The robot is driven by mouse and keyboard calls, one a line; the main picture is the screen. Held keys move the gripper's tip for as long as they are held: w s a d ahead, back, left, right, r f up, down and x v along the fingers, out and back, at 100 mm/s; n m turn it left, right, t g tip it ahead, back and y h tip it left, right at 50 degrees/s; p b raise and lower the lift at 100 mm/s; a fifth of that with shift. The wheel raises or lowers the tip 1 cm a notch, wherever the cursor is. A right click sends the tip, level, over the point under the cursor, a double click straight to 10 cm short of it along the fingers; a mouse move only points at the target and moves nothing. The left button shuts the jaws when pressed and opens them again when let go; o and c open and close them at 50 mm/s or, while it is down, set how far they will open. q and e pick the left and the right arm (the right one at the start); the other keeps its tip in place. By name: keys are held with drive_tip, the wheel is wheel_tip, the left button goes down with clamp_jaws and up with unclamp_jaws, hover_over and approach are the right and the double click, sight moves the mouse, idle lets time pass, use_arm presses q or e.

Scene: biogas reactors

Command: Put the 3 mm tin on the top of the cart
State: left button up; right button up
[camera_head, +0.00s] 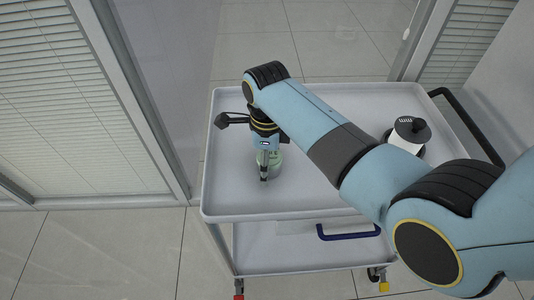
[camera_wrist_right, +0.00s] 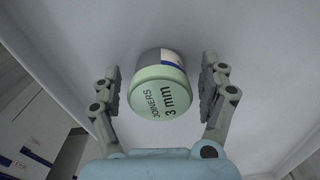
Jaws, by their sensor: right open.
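The 3 mm tin (camera_wrist_right: 158,98) has a pale green lid reading "JOINERS 3 mm" and a white and blue side. It stands on the grey top of the cart (camera_head: 225,175). In the head view the tin (camera_head: 274,157) is partly hidden by my right gripper (camera_head: 266,163). In the right wrist view my right gripper (camera_wrist_right: 163,78) is open, with one finger on each side of the tin and a visible gap on both sides. My left gripper is not in view.
A white cylinder with a black top (camera_head: 408,134) stands on the right of the cart top, beside my right arm. A black push handle (camera_head: 470,128) is at the cart's right end. A lower shelf holds a blue-handled thing (camera_head: 348,234). Framed glass panels (camera_head: 70,100) stand left.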

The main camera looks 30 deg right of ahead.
wheel_tip(320, 180, up, 12)
drive_tip(key=shift+r+p, duration=0.1)
drive_tip(key=shift+p, duration=0.35)
idle(0.4)
